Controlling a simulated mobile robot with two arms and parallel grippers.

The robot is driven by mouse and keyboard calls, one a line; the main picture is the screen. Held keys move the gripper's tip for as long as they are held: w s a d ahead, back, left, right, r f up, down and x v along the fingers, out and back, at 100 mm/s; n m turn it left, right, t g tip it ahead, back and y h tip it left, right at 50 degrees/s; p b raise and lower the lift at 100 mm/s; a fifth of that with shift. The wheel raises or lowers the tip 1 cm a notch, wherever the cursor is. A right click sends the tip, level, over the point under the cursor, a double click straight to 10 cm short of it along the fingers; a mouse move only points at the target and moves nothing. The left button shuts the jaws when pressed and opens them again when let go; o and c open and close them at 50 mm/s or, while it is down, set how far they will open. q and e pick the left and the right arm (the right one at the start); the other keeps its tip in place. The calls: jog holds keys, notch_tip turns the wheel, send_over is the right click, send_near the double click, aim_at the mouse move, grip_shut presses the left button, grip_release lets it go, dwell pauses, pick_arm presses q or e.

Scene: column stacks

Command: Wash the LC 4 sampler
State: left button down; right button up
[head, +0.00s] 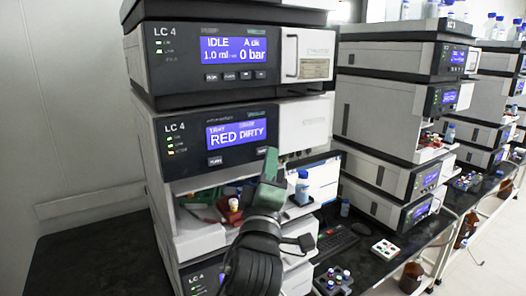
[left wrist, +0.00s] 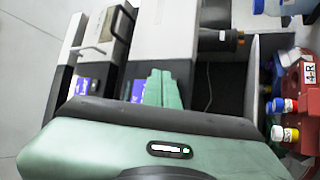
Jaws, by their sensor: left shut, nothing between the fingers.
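The LC 4 sampler (head: 185,145) is the second module down in the nearest stack. Its blue screen (head: 236,132) reads RED DIRTY, with a small line above too small to read. A button labelled below the screen (head: 215,161) shows at left. My left gripper (head: 271,160) has green fingers, shut and empty, pointing up in front of the sampler below the right end of its screen. It hides part of the panel there; I cannot tell whether it touches. In the left wrist view the shut fingers (left wrist: 164,90) point at the panels. My right gripper is not in view.
Above the sampler, the LC 4 pump (head: 180,62) shows IDLE and 0 bar. A red rack marked 4-R (left wrist: 308,90) holds capped vials. A blue-capped bottle (head: 302,187) stands right of my gripper. A keyboard (head: 333,240) and vial tray (head: 333,281) lie on the dark bench.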

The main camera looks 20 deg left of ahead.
pick_arm(q)
jog(key=shift+w+a, duration=0.1)
jog(key=shift+w+a, duration=0.2)
jog(key=shift+a, duration=0.05)
dwell(0.3)
jog(key=shift+w+a, duration=0.25)
jog(key=shift+a, duration=0.1)
dwell(0.5)
jog(key=shift+s+d, duration=0.1)
jog(key=shift+s+d+f+b, duration=0.1)
jog(key=shift+s+d+b, duration=0.3)
jog(key=shift+d, duration=0.25)
